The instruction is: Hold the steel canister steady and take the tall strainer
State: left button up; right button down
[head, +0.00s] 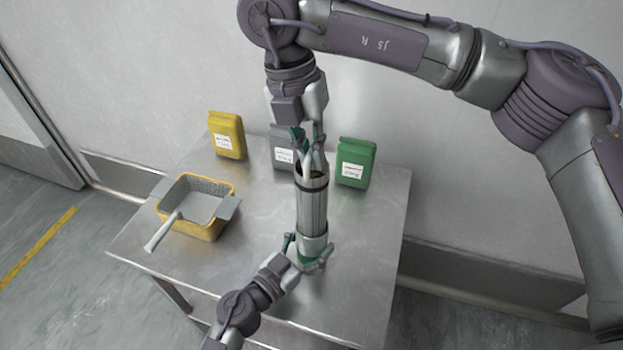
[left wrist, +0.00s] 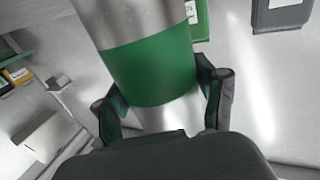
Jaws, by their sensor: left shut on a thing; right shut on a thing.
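The steel canister (head: 314,243) with a green band stands upright near the table's front right. My left gripper (head: 306,262) is shut around its lower part; in the left wrist view the fingers sit on both sides of the canister (left wrist: 150,72) at the green band. My right gripper (head: 309,160), coming from above, is shut on the strainer's top rim.
Yellow (head: 227,135), grey (head: 282,150) and green (head: 355,163) bags stand along the back by the wall. The steel table (head: 370,240) is clear at the right.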

jog(key=shift+r, duration=1.45)
pick_arm(q)
jog(key=o, duration=1.4)
jog(key=shift+o, duration=0.2)
jog(key=v, duration=1.1)
jog(key=shift+s+a, duration=0.35)
jog(key=shift+a, duration=0.05)
